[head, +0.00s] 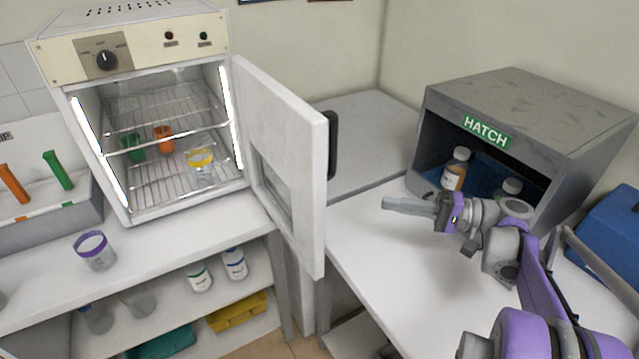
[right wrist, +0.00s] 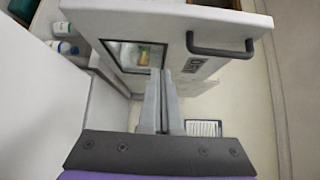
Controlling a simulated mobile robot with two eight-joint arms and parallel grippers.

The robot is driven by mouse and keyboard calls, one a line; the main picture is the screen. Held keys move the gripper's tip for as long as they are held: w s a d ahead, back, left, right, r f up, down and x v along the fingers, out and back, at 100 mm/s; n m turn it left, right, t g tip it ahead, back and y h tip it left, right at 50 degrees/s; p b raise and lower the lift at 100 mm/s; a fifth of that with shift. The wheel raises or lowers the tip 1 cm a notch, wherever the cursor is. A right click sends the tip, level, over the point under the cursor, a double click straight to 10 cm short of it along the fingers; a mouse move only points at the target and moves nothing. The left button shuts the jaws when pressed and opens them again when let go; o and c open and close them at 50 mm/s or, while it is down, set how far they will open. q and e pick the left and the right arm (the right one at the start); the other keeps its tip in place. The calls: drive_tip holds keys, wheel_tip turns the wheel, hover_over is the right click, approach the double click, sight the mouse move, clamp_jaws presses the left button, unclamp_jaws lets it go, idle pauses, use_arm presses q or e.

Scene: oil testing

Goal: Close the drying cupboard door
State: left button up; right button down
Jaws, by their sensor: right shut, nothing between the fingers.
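The drying cupboard (head: 62,51) is a cream cabinet with wire shelves, at the left of the head view. Its white door (head: 292,130) stands wide open, swung out on the cupboard's right side. A dark handle (head: 332,145) is on the door's outer face, and a window is set low in it. In the right wrist view the door (right wrist: 260,22), its handle (right wrist: 222,51) and its window fill the upper part. My right gripper (head: 386,203) is shut and empty, to the right of the door and apart from it in the head view. My left gripper is not in view.
Orange, green and yellow-rimmed cups stand inside the cupboard. A purple-rimmed cup (head: 95,251) is on the bench in front. The grey hatch box (head: 530,110) with bottles stands at the right, with a blue box (head: 612,235) beside it. The right-hand bench top (head: 400,270) has free room.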

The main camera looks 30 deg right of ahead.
drive_tip(key=w+a+p, duration=0.1)
drive_tip(key=w+a, duration=0.4)
drive_tip(key=a, duration=0.6)
drive_tip(key=shift+a+r, duration=0.2)
drive_tip(key=shift+r, duration=0.1)
